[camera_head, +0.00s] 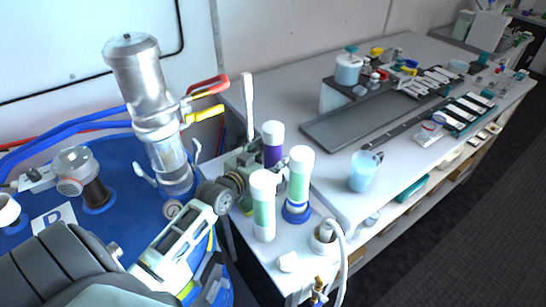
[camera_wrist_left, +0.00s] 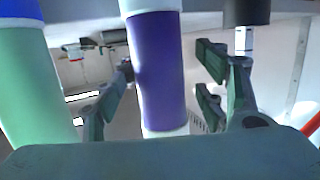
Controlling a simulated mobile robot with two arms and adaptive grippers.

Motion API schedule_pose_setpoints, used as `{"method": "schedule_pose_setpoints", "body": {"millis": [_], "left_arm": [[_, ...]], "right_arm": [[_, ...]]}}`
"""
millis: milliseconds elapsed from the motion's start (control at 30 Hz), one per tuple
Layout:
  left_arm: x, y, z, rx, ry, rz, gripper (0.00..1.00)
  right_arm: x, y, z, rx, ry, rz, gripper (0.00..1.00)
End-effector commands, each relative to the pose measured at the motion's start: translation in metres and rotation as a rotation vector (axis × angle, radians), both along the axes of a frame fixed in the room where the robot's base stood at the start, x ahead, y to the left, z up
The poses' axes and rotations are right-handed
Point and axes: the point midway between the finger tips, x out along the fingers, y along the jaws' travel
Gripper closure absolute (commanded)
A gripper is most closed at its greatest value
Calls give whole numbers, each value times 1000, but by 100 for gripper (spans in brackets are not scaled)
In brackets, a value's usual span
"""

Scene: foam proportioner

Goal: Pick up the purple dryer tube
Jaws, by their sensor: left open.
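The purple dryer tube (camera_head: 273,155) stands upright on the table with a white cap, behind two green tubes in the head view. My left gripper (camera_head: 248,163) is beside it, partly hidden by my own wrist and the tubes. In the left wrist view the purple tube (camera_wrist_left: 160,72) lies between the two open, spread fingers of my left gripper (camera_wrist_left: 168,75). Gaps show on both sides, and the fingers do not appear to grip it. My right gripper is in neither view.
Green tubes (camera_head: 263,207) (camera_head: 299,178) with white caps stand close in front of the purple one. A metal cylinder apparatus (camera_head: 147,85) is to the left. A blue beaker (camera_head: 363,172) and a grey tray (camera_head: 345,125) lie further right on the table.

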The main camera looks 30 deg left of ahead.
Motion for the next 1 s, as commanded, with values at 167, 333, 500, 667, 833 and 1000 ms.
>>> {"method": "schedule_pose_setpoints", "body": {"millis": [167, 333, 500, 667, 833, 1000], "left_arm": [[17, 0, -3, 1, -1, 0, 35], [19, 0, -4, 1, 0, -1, 35], [19, 0, -4, 1, 0, -1, 41], [19, 0, -4, 1, 0, -1, 55], [19, 0, -4, 1, 0, -1, 70], [19, 0, -4, 1, 0, -1, 85]], "right_arm": [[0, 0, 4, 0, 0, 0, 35], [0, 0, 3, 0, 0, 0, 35], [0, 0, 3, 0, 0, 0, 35], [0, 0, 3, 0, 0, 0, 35], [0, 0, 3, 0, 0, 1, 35], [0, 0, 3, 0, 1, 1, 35]]}}
